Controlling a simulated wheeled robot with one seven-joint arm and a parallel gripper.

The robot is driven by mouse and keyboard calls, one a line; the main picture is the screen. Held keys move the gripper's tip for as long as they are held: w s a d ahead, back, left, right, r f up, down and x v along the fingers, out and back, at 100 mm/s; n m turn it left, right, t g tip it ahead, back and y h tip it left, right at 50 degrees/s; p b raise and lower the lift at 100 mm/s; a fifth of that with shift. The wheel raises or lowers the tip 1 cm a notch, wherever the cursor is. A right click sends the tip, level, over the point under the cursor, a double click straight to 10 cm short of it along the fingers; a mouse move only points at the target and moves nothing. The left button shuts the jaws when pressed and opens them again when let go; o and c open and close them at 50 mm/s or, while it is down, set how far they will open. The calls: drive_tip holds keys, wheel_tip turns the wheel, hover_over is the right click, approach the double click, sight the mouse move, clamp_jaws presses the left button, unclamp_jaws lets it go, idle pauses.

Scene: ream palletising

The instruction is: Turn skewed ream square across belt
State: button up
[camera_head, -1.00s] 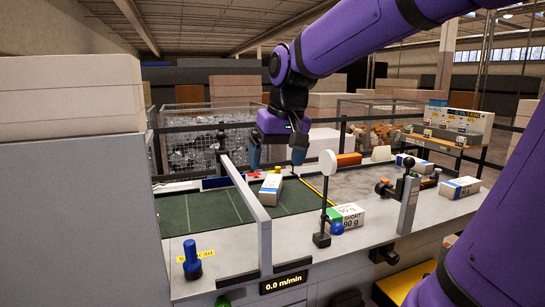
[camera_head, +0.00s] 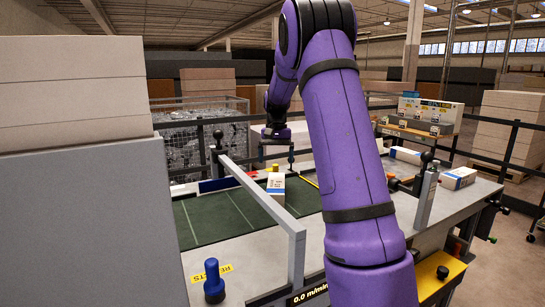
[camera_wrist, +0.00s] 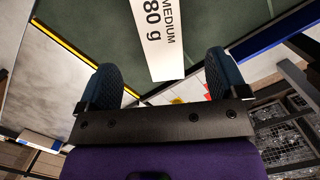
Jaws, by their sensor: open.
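The skewed ream (camera_head: 276,189), a white pack with a blue band, lies on the dark green belt (camera_head: 212,219). In the wrist view the ream (camera_wrist: 158,38), printed "MEDIUM 80 g", lies at an oblique angle to the yellow line (camera_wrist: 78,52). My gripper (camera_head: 277,153) is open and empty, just behind the ream in the head view. In the wrist view my gripper (camera_wrist: 165,72) has its fingers spread wider than the ream. The ream's near end lies between the fingertips in the picture; whether they overlap in height I cannot tell.
A blue knob (camera_head: 214,282) stands by the "REJECTS" label. Other reams (camera_head: 458,178) lie on the table at right. A dark post (camera_head: 217,150) stands behind the belt. My arm hides the table's middle.

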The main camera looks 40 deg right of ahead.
sight(276, 182)
drive_tip(key=shift+d+f, duration=0.15)
drive_tip(key=shift+f, duration=0.4)
drive_tip(key=f, duration=0.6)
drive_tip(key=s+a+f, duration=0.1)
drive_tip(key=f, duration=0.2)
drive_tip(key=shift+f, duration=0.4)
drive_tip(key=c, duration=1.2)
drive_tip(key=shift+r, duration=0.1)
drive_tip(key=shift+c, duration=0.2)
drive_tip(key=shift+r, duration=0.1)
drive_tip(key=n, duration=0.5)
drive_tip(key=shift+n+g+h, duration=0.3)
drive_tip(key=shift+n+h, duration=0.1)
